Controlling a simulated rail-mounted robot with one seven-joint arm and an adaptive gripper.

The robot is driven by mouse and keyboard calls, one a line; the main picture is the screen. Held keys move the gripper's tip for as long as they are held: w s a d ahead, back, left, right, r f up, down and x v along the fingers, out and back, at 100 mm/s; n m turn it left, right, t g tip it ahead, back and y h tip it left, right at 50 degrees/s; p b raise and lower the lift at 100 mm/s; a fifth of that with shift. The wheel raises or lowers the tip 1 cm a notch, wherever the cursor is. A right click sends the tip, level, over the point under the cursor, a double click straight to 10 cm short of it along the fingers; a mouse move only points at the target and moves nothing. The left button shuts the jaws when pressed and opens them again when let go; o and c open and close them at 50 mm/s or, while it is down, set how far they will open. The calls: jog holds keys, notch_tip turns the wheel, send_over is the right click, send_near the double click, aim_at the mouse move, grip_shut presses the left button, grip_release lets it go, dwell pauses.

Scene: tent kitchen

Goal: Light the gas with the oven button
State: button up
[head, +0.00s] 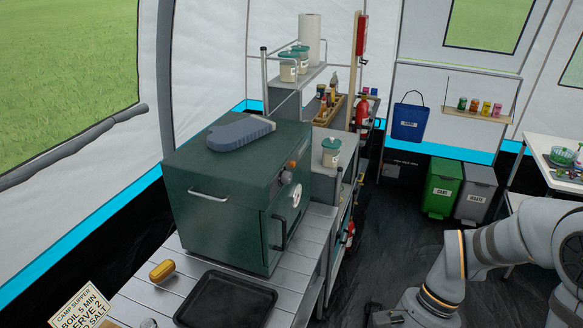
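The dark green oven (235,190) stands on a slatted table in the head view. Its right-hand face carries a small orange button (292,165) near the top edge, a dark round knob (286,177) below it and a white round dial (297,196). A door with a black handle (278,232) is on the same face and looks shut. My gripper (378,316) is only partly in view at the bottom edge, low and to the right of the oven, clear of it. Its fingers are cut off, so I cannot tell whether it is open.
A blue-grey mitt (240,132) lies on the oven. A black tray (225,300) and a yellow object (162,270) are on the table (290,275) in front. Shelves (345,185) with a canister (331,152) stand behind. The dark floor (385,240) right of the oven is free.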

jog(key=c, duration=0.4)
